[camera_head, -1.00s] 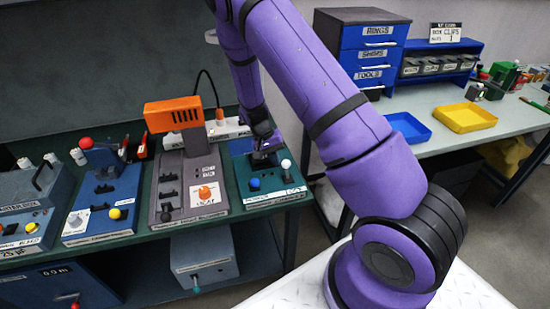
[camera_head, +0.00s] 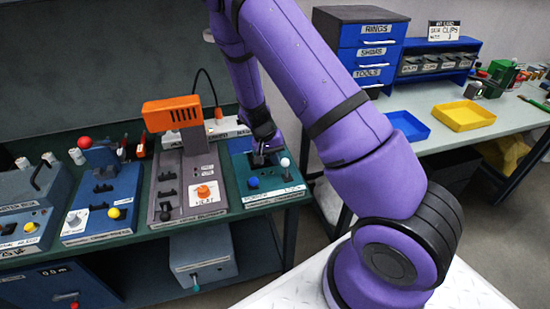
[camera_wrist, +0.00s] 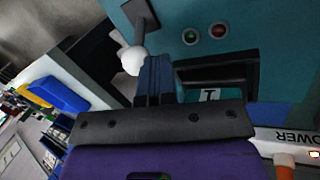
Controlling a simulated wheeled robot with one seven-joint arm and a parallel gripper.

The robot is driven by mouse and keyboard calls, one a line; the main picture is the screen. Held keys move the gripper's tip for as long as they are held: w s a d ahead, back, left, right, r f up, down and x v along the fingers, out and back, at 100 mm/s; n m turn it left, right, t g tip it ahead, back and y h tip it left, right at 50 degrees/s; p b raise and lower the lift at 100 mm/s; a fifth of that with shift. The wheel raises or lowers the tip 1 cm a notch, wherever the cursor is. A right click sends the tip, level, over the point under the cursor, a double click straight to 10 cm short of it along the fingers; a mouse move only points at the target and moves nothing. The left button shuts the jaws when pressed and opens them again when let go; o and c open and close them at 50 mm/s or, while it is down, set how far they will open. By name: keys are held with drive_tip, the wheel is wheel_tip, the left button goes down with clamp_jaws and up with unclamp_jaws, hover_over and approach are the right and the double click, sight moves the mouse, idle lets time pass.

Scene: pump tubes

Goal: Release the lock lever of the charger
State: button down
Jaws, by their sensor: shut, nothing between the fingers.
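The teal unit (camera_head: 241,172), which appears to be the charger, stands at the right end of the green bench. It has a blue knob (camera_head: 253,182) at its front left and a white-ball lever (camera_head: 285,162) at its right. My gripper (camera_head: 261,152) is low over the unit's back part, its tips partly hidden by dark parts there. In the wrist view my shut, empty fingers (camera_wrist: 155,75) are beside the white ball (camera_wrist: 133,60), whose stem rises from a dark plate (camera_wrist: 141,14). I cannot tell whether they touch. A dark frame (camera_wrist: 225,75) lies right of the fingers.
A grey unit with an orange head (camera_head: 172,113) stands close left of the teal unit. A white power strip (camera_head: 226,129) lies behind. Blue (camera_head: 408,127) and yellow (camera_head: 464,117) trays sit on the right-hand table, across a floor gap.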

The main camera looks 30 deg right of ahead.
drive_tip(key=shift+s+a+r+t, duration=0.1)
drive_tip(key=shift+s+r+t, duration=0.05)
drive_tip(key=shift+s+t, duration=0.2)
drive_tip(key=shift+s+r+t, duration=0.1)
drive_tip(key=shift+s+t, duration=0.05)
drive_tip(key=shift+t, duration=0.1)
drive_tip(key=shift+s+a+r, duration=0.15)
drive_tip(key=shift+s, duration=0.35)
drive_tip(key=shift+s+a+r, duration=0.1)
drive_tip(key=shift+s+a, duration=0.05)
drive_tip(key=shift+s, duration=0.35)
drive_tip(key=shift+s+a+f, duration=0.1)
drive_tip(key=shift+s+a, duration=0.05)
drive_tip(key=shift+s, duration=0.45)
drive_tip(key=shift+s+a, duration=0.15)
drive_tip(key=shift+s, duration=0.45)
drive_tip(key=shift+w, duration=0.1)
drive_tip(key=shift+r, duration=0.85)
